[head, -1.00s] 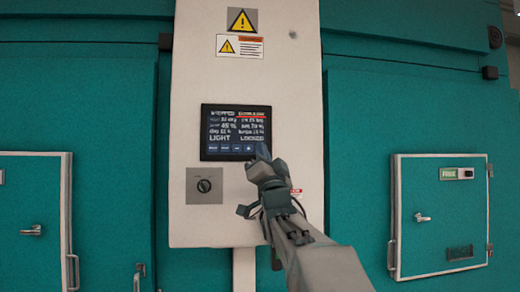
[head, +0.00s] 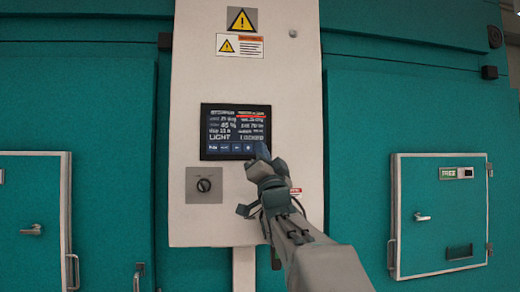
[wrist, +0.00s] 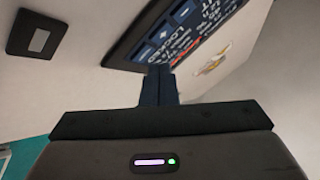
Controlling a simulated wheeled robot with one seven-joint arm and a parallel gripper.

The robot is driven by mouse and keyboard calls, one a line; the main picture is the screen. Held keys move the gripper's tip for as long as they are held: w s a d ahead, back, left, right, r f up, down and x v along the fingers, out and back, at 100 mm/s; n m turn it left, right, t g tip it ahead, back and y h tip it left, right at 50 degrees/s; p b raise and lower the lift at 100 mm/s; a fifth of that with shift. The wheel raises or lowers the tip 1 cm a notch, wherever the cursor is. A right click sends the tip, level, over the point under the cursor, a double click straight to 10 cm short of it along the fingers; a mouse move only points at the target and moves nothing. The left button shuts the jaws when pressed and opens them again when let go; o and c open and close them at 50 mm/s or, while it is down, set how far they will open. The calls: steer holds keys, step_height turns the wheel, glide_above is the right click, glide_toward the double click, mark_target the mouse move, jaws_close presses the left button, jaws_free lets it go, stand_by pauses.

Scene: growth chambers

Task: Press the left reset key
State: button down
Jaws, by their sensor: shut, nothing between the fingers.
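A dark touch screen (head: 236,132) is set in a white control panel (head: 248,80). It shows two columns of small text, with LIGHT and LOCKED in larger letters, and a row of blue keys (head: 230,148) along its bottom edge. No key can be read as the left reset key. My gripper (head: 262,152) is shut and empty, its tips at the screen's lower right corner. In the wrist view the blue fingers (wrist: 161,80) are together beside the screen (wrist: 180,30); whether they touch it I cannot tell.
A rotary switch (head: 204,186) sits on a grey plate below the screen. Warning signs (head: 240,46) are above. Teal chamber walls stand on both sides, with a small hatch door (head: 440,220) at the right and another (head: 32,220) at the left.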

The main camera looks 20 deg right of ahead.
steer(key=shift+w, duration=0.15)
stand_by(0.7)
steer(key=shift+w+d, duration=0.1)
steer(key=shift+w, duration=0.15)
steer(key=shift+w+d, duration=0.1)
steer(key=shift+w, duration=0.2)
stand_by(0.5)
steer(key=shift+b, duration=0.3)
steer(key=shift+s+a+b, duration=0.2)
steer(key=shift+s+b, duration=0.4)
steer(key=shift+s, duration=0.1)
steer(key=s+b, duration=0.1)
steer(key=s, duration=0.1)
steer(key=s+a+b, duration=0.1)
steer(key=s+b, duration=0.1)
steer(key=shift+s+a, duration=0.2)
steer(key=shift+s, duration=0.2)
